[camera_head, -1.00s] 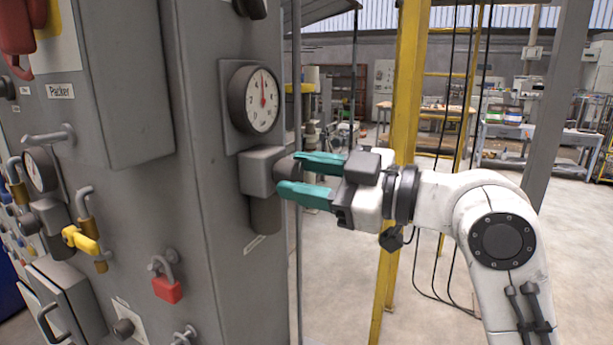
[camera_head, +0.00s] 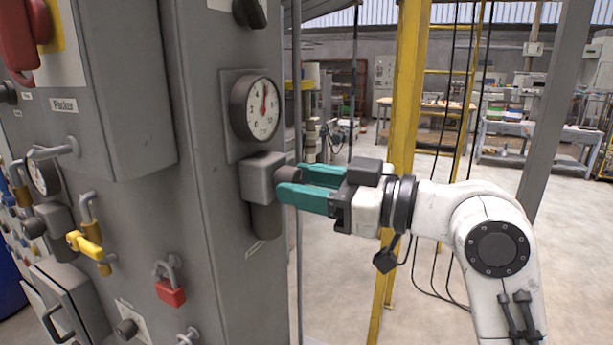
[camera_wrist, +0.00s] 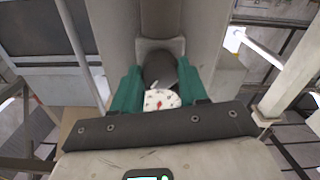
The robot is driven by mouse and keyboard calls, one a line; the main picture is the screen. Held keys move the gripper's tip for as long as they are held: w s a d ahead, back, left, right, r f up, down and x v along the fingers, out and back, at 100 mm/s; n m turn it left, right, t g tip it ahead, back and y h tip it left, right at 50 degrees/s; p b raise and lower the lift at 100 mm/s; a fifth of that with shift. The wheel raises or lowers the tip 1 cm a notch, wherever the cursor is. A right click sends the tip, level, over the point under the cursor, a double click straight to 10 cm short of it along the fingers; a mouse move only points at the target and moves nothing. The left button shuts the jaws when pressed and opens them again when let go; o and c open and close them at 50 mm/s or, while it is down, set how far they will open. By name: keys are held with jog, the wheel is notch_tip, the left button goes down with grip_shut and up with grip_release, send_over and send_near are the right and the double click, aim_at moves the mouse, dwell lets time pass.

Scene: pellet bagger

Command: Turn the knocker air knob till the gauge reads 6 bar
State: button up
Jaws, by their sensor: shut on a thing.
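The knocker air knob (camera_head: 287,174) is a dark round knob on the right of a grey valve block (camera_head: 262,178) on the cabinet's side. Above it sits the round gauge (camera_head: 262,107), white-faced with a red needle pointing nearly straight up; its numerals are too small to read surely. My gripper (camera_head: 290,181) reaches in from the right, its two teal fingers shut on the knob and partly hiding it.
The grey cabinet (camera_head: 215,240) fills the left, with a red padlock (camera_head: 170,292), a yellow-handled valve (camera_head: 86,245) and several other fittings. A yellow post (camera_head: 403,100) stands behind my gripper. Open floor lies to the right.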

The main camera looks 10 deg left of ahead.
jog(key=shift+m+p, duration=0.55)
jog(key=shift+m, duration=0.45)
jog(key=o, duration=1.1)
jog(key=shift+c, duration=0.2)
jog(key=shift+d, duration=0.1)
jog(key=b+v, duration=0.2)
jog(key=v, duration=0.8)
jog(key=shift+d+b, duration=0.3)
